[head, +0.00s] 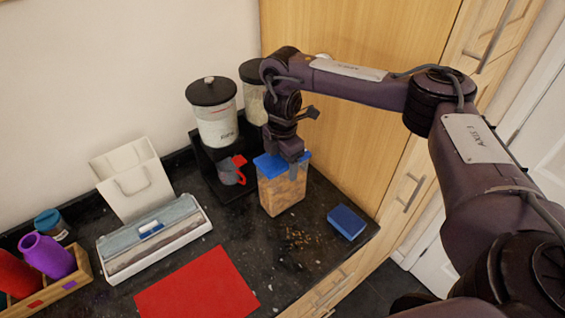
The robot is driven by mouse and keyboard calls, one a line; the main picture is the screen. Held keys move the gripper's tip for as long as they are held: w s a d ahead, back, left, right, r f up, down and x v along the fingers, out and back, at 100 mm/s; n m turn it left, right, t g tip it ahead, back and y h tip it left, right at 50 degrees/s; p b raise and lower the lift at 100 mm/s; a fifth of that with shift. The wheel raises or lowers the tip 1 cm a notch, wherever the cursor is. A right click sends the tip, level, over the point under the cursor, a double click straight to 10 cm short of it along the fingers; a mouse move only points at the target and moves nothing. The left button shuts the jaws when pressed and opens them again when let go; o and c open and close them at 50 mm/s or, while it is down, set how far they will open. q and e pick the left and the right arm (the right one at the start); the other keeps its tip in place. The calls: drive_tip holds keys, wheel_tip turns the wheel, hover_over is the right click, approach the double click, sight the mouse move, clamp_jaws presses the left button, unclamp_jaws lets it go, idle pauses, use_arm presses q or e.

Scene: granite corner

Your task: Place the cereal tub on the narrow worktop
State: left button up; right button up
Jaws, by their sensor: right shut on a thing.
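The cereal tub (281,194) is a clear box with a blue lid and brown cereal inside. It stands upright on, or just above, the dark granite worktop (240,238); I cannot tell if its base touches. My right gripper (290,160) comes down from above and is shut on the tub at its lid. The fingertips are partly hidden against the lid. My left gripper is not in view.
A blue block (346,222) and scattered crumbs (298,238) lie in front of the tub.

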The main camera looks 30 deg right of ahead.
drive_tip(key=shift+a, duration=0.1)
drive_tip(key=o, duration=1.7)
drive_tip(key=shift+f, duration=0.1)
drive_tip(key=shift+o, duration=0.2)
wheel_tip(320, 180, up, 12)
drive_tip(key=shift+r+p, duration=0.2)
drive_tip(key=shift+p, duration=0.15)
